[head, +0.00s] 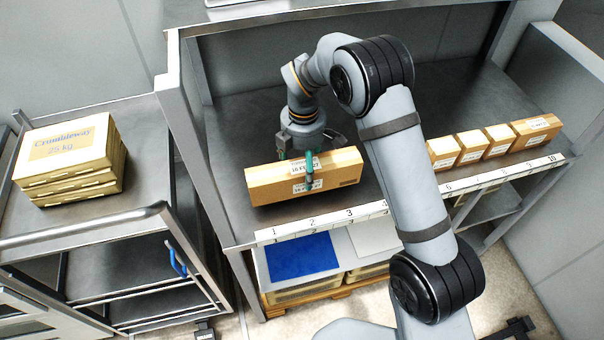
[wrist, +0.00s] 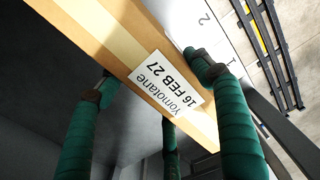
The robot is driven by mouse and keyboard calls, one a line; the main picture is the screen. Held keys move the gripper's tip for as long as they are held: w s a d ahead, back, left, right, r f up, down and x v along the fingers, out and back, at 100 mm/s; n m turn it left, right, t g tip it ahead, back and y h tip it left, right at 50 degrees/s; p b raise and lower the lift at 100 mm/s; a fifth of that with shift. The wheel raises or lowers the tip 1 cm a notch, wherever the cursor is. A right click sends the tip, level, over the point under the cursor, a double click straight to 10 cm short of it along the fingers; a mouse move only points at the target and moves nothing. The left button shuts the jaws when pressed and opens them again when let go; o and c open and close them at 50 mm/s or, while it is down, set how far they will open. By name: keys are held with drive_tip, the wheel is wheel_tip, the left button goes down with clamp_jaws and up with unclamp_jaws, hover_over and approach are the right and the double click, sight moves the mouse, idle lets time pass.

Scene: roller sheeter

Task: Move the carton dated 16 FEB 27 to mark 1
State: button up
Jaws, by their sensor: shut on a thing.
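The long brown carton (head: 275,191) is at the left end of the shelf, behind marks 1 to 3 of the number strip (head: 330,219). In the wrist view its label (wrist: 167,84) reads "Yomotane 16 FEB 27". My gripper (head: 308,172) is shut on this carton near its middle, with green fingers on the front and rear sides. The fingers also show in the wrist view (wrist: 155,80). Mark 1 (head: 273,232) is in front of the carton's left part. I cannot tell whether the carton touches the shelf or hangs just above it.
Several smaller cartons (head: 470,146) stand in a row at the shelf's right, behind the higher marks. A shelf side post (head: 205,165) bounds the left end. A steel cart (head: 100,235) bears stacked "Crumbleway" boxes (head: 65,160). Bins with blue (head: 300,257) and white tops sit below.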

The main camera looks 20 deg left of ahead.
drive_tip(key=shift+a+f+p, duration=0.15)
drive_tip(key=shift+f+p, duration=0.45)
drive_tip(key=shift+f, duration=1.45)
drive_tip(key=shift+f, duration=0.2)
drive_tip(key=o, duration=1.6)
drive_tip(key=shift+r, duration=0.15)
wheel_tip(320, 180, up, 12)
drive_tip(key=shift+r+b, duration=0.1)
drive_tip(key=shift+b, duration=0.45)
